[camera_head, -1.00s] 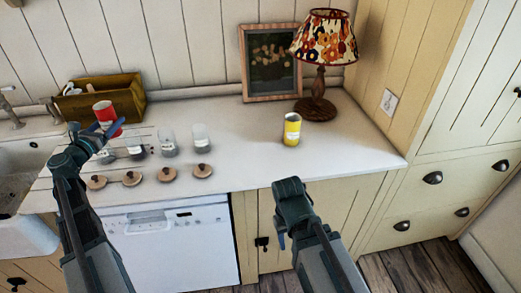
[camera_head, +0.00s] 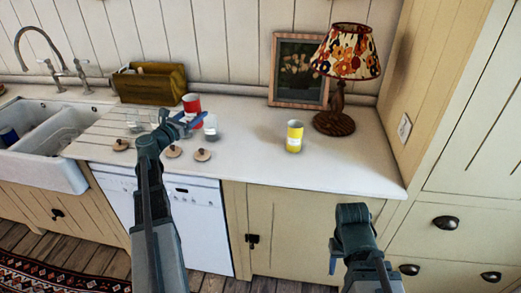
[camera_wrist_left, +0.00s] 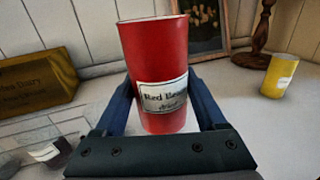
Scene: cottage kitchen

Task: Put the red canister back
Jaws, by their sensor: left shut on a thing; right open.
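The red canister (camera_head: 192,104) shows behind my left gripper (camera_head: 184,122) over the back of the counter. In the left wrist view the red canister (camera_wrist_left: 157,65) stands upright between the two blue fingers, with a white label reading "Red Beans". My left gripper is shut on it. Whether its base touches the counter, I cannot tell. My right gripper (camera_head: 333,262) is open and empty, low in front of the cupboard, with its fingers partly hidden.
A yellow canister (camera_head: 294,136) stands on the counter (camera_head: 245,150). Glass jars (camera_head: 210,127) and wooden lids (camera_head: 202,155) are near my left gripper. A wooden box (camera_head: 150,84), framed picture (camera_head: 298,70) and lamp (camera_head: 345,55) stand at the back. Counter between jars and yellow canister is clear.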

